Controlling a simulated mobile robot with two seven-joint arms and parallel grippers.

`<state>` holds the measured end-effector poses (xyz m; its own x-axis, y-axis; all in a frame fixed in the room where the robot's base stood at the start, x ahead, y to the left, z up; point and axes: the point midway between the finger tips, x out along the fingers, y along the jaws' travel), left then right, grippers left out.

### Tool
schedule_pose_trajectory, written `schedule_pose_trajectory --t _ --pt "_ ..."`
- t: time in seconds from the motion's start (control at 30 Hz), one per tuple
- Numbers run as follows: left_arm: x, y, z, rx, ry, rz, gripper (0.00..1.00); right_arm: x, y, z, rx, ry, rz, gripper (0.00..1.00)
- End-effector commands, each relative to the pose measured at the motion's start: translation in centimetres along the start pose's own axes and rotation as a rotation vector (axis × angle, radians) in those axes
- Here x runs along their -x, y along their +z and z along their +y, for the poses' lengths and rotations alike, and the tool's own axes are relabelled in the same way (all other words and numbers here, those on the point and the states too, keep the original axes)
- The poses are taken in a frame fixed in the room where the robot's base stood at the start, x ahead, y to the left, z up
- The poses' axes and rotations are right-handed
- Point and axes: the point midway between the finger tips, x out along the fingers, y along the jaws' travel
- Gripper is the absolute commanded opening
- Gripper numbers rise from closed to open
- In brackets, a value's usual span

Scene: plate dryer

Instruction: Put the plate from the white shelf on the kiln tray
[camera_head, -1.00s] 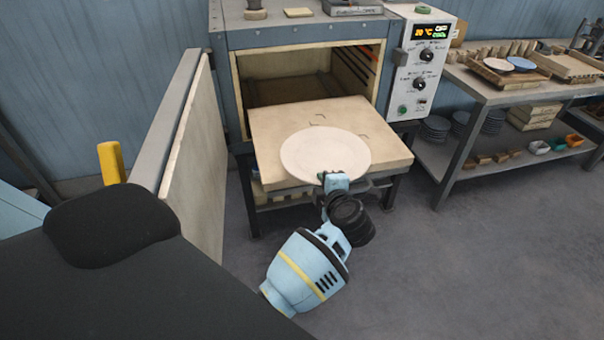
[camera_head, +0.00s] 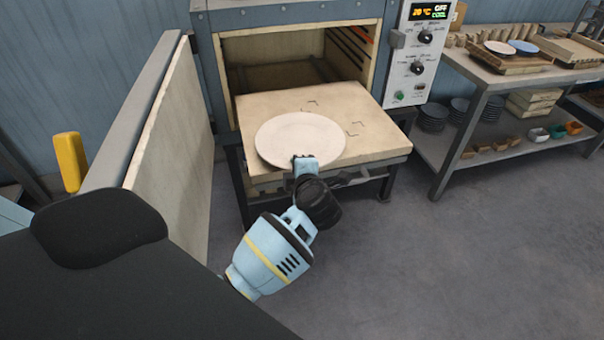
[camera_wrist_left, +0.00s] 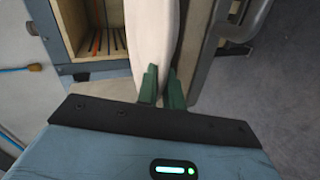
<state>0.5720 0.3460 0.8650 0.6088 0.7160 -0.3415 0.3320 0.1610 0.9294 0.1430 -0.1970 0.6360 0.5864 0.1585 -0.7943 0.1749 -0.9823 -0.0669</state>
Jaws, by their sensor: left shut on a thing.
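A round off-white plate (camera_head: 300,138) is over the front left part of the kiln tray (camera_head: 372,118), a pale slab pulled out of the open kiln. My left gripper (camera_head: 304,164) is shut on the plate's near rim. In the left wrist view the plate (camera_wrist_left: 153,35) shows nearly edge-on between the green fingers of the gripper (camera_wrist_left: 162,88). I cannot tell whether the plate touches the tray or hovers just above it. My right gripper is not in view.
The kiln door (camera_head: 165,140) stands open at the left of the tray. The control box (camera_head: 414,60) is at the kiln's right side. A work table (camera_head: 490,92) with dishes and boards stands at the right. The floor in front is clear.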

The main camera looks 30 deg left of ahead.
Motion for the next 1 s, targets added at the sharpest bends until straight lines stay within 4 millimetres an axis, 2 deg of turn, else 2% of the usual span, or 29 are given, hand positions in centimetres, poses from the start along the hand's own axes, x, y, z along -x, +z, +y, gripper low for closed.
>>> schedule_pose_trajectory --t 0.03,0.1,0.5,0.53,0.7,1.0 --pt "-0.52 -0.11 -0.88 -0.003 0.003 0.000 0.00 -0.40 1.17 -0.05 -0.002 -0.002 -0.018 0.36" --pt "-0.76 -0.22 -1.06 -0.001 0.004 -0.001 0.00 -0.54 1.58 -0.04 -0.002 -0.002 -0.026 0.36" --pt "-0.77 -0.20 -0.91 0.003 0.006 -0.003 0.00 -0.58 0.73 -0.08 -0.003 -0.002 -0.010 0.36" --pt "-0.80 -0.21 -1.21 0.000 0.000 -0.002 0.10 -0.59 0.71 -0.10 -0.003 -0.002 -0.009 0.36" --pt "-0.79 -0.21 -1.19 0.000 0.000 -0.002 0.30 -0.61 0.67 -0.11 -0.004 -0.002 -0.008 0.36" --pt "-0.75 -0.24 -1.05 0.000 0.001 -0.002 0.30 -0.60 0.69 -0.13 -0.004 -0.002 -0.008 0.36"
